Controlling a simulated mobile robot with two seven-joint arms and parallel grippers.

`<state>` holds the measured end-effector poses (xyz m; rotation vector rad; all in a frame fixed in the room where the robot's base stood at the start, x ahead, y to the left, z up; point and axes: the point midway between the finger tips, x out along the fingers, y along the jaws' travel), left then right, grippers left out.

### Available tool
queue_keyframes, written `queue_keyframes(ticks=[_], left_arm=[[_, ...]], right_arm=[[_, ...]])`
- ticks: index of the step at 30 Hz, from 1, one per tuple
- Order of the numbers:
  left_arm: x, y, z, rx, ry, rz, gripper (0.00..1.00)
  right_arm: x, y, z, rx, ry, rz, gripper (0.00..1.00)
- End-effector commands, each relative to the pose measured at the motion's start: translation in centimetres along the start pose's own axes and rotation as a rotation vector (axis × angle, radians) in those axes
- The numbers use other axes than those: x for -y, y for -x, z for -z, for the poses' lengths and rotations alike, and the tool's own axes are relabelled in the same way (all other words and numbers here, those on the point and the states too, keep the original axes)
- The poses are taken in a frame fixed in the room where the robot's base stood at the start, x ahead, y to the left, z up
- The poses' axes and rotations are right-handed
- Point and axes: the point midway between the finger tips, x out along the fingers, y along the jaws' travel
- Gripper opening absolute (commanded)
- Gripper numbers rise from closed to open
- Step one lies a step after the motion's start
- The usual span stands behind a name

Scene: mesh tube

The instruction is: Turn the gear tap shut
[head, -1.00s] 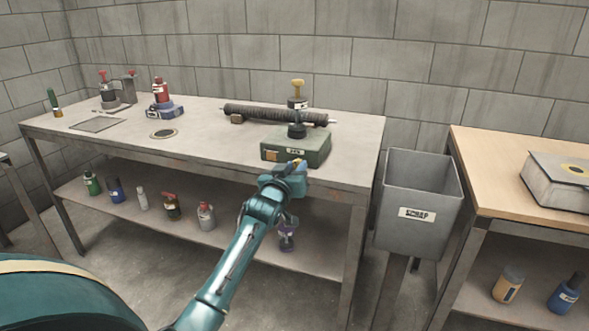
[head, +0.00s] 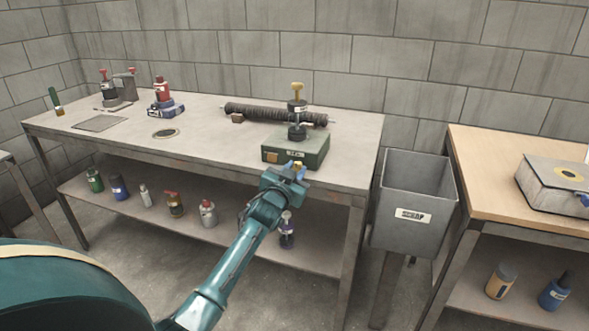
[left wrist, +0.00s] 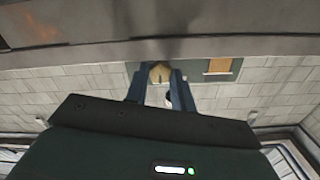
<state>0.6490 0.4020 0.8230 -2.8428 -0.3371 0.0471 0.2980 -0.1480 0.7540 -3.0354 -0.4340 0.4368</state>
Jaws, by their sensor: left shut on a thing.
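A green box (head: 313,153) with a black stacked fitting (head: 297,118) on top stands at the front edge of the grey bench. The tap looks like the small yellow piece (head: 298,165) low on the box's front. My left gripper (head: 296,172) is just in front of the box, its blue fingers shut on this tap. In the left wrist view the tan tap (left wrist: 158,72) sits between the fingertips, against the green box face (left wrist: 195,70). The fingers hide part of the tap. My right gripper is not in view.
The bench edge (head: 200,161) runs close below the box. A dark ribbed tube (head: 265,114) lies behind it. A grey scrap bin (head: 412,214) stands to the right, beside a wooden table (head: 478,180). Several bottles stand on the bench's lower shelf.

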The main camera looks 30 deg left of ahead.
Motion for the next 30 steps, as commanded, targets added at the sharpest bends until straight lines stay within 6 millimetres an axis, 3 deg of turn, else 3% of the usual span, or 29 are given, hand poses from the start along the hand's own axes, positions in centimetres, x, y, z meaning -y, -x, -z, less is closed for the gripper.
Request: queue_keyframes(ticks=[1,2,9,20,23,30], left_arm=[[0.0,0.0,0.0,0.0,-0.002,0.0,0.02],[0.0,0.0,0.0,0.0,-0.001,0.0,0.27],[0.0,0.0,0.0,0.0,0.001,0.0,0.46],[0.0,0.8,0.0,0.001,0.003,-0.001,0.46],[0.0,2.2,0.0,0.002,0.002,-0.002,0.46],[0.0,7.6,0.0,0.003,0.003,-0.002,0.46]], right_arm=[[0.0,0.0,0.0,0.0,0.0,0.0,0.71],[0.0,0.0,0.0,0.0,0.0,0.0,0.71],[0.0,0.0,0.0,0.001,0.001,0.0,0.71],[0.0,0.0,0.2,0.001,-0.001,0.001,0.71],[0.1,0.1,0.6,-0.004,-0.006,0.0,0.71],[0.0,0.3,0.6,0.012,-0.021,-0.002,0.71]])
